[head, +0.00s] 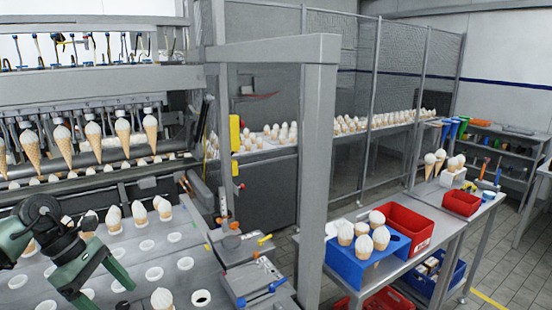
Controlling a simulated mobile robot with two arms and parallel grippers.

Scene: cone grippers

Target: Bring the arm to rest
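My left arm comes in from the left edge. My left gripper (112,294) is at the lower left, pointing down over the grey tray plate (215,262) with round holes. Its two green fingers look spread apart, with nothing seen between them. A cone (162,299) with a white top stands just right of the fingers. Several more cones, such as one (139,213), stand in the plate behind the gripper, and one is partly hidden by the arm. My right gripper is not in view.
A machine with hanging cones (124,131) stands behind the plate. A grey post (316,175) rises right of it. On the right bench are a blue box (352,268) holding cones and a red bin (404,226). Many empty holes show in the plate.

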